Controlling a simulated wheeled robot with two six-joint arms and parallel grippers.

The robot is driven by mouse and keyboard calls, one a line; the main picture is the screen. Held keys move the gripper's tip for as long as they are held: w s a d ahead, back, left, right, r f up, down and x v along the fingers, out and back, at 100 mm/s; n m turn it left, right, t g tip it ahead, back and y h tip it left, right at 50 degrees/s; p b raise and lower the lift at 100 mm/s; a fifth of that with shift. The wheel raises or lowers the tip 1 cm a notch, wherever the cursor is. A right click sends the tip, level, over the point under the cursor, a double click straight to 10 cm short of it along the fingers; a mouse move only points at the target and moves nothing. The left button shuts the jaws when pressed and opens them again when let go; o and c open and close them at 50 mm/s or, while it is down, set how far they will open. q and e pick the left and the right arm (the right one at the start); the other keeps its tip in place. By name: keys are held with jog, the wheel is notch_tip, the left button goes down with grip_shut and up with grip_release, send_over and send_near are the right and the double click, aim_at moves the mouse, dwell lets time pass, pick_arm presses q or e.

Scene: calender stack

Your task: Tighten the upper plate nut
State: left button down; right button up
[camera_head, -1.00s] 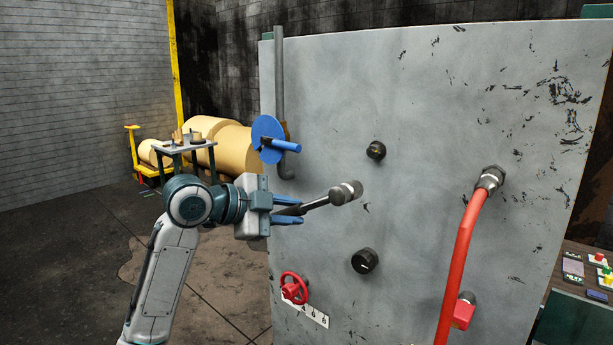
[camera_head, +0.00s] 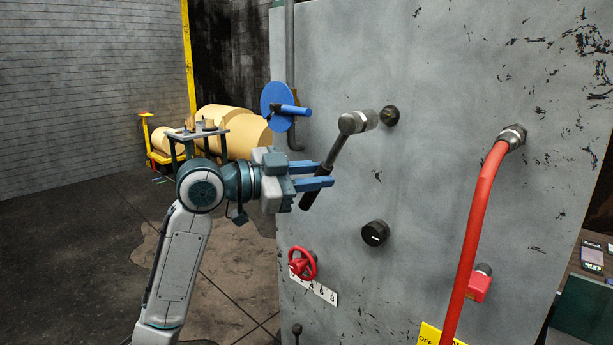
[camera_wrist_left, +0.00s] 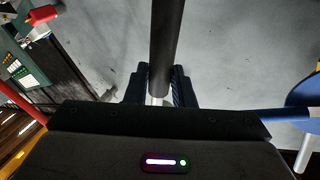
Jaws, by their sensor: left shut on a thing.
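The upper plate nut (camera_head: 391,115) is a small dark fitting on the upper part of the grey plate (camera_head: 340,70). My left gripper (camera_head: 328,176) is shut on the black handle of a wrench (camera_head: 340,152). The handle tilts up to the right, and its grey socket head (camera_head: 359,122) points at the nut. The head's end is right beside the nut; I cannot tell whether it touches. In the left wrist view the dark handle (camera_wrist_left: 166,45) stands between the fingers (camera_wrist_left: 160,88); the wrench head does not show. My right gripper is not in view.
A black knob (camera_head: 375,233) and a red handwheel (camera_head: 303,263) sit lower on the plate. A blue disc with a handle (camera_head: 279,106) is at its left edge. A red pipe (camera_head: 470,240) runs down the right side.

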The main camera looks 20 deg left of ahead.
pick_arm(q)
jog(key=w+d+f+n+t+h, duration=0.1)
jog(key=w+d+n, duration=0.1)
jog(key=d+n, duration=0.2)
jog(key=shift+w+d+f, duration=0.15)
jog(key=shift+d+f, duration=0.1)
jog(key=shift+d, duration=0.45)
jog(key=c, duration=1.8)
grip_release()
grip_shut()
jog(key=shift+a, duration=0.1)
